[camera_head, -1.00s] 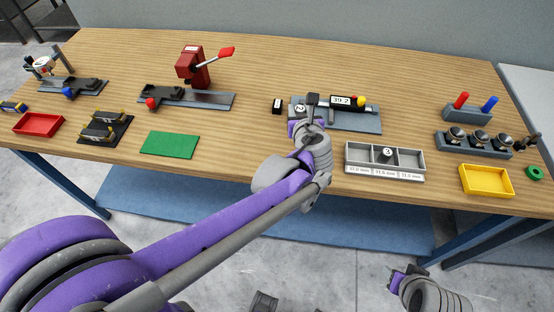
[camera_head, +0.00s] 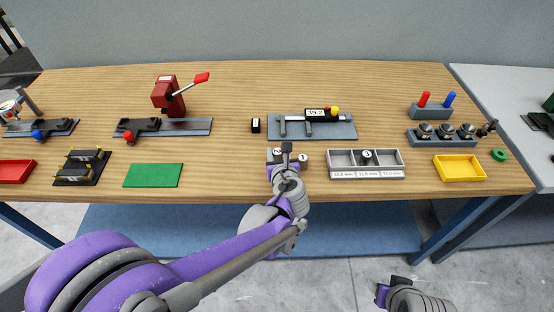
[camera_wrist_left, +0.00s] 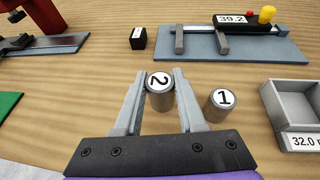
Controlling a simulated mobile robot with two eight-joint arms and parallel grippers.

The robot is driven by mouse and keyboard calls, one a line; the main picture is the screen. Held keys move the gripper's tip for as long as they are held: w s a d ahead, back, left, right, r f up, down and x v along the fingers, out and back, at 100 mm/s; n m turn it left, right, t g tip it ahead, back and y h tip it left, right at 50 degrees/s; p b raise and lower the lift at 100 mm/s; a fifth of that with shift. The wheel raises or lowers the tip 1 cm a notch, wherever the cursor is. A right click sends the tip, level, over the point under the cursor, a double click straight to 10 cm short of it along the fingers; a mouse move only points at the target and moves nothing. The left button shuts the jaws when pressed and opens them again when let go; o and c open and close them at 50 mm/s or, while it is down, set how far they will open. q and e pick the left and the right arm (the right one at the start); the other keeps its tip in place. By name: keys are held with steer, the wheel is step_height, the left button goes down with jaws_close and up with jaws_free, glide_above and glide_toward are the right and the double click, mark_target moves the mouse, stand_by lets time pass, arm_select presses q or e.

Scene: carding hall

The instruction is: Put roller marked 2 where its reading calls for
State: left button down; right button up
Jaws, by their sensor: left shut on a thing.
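The roller marked 2 (camera_head: 277,153) is a grey cylinder with a white numbered top. It also shows in the left wrist view (camera_wrist_left: 159,92), between the fingers of my left gripper (camera_wrist_left: 158,76), which is shut on it. Roller 1 (camera_wrist_left: 221,105) stands on the table just right of it. Roller 3 (camera_head: 366,156) is in the middle compartment of a grey three-part tray (camera_head: 339,170). The tray's left label reads 32.0 mm. The caliper gauge (camera_head: 345,129) behind my gripper displays 39.2, with nothing visible between its jaws. My right gripper (camera_head: 392,288) is low at the front; its fingers are unclear.
A small black block (camera_head: 256,125) stands left of the gauge. A green mat (camera_head: 153,175), a black rack (camera_head: 82,167) and a red lever press (camera_head: 169,98) are farther left. A yellow tray (camera_head: 460,168) lies right. Bare table lies between the mat and roller 2.

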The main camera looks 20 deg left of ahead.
arm_select(q)
steer(key=shift+f, duration=1.3)
steer(key=shift+f+b, duration=0.25)
steer(key=shift+b, duration=0.1)
steer(key=c, duration=0.5)
jaws_free()
steer(key=shift+r, duration=0.1)
steer(key=shift+r, duration=0.15)
